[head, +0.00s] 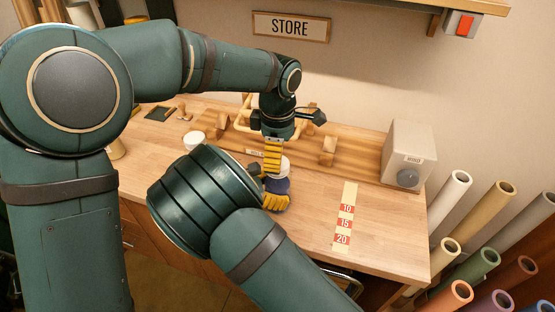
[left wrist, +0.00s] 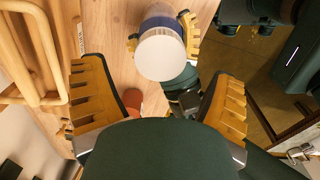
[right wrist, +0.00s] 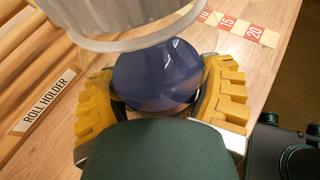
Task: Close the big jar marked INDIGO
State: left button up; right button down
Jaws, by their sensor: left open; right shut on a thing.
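A blue jar (head: 282,186) with a white, round top (head: 283,166) stands at the front middle of the table. No INDIGO marking is readable. My right gripper (head: 269,190) is shut around the jar's blue body, which also shows between its fingers in the right wrist view (right wrist: 155,75). The pale lid (right wrist: 120,25) lies over the blue body there; I cannot tell whether it is fully seated. My left gripper (head: 272,165) points down just above the jar. In the left wrist view its fingers (left wrist: 165,80) are spread and empty, with the white disc (left wrist: 160,55) between and beyond them.
A wooden roll holder (head: 243,120) stands behind the jar. A white bowl (head: 194,140) is left of it. A numbered strip (head: 345,215) lies to the right, and a grey box with a dial (head: 408,155) stands farther right. Coloured rolls (head: 485,258) stand beyond the table's right edge.

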aim_at(277, 187)
pick_arm(q)
jog(key=shift+r, duration=0.45)
notch_tip(277, 187, up, 4)
jog(key=shift+f+m, duration=0.2)
jog(key=shift+m, duration=0.4)
jog(key=shift+f, duration=0.1)
jog(key=shift+f, duration=4)
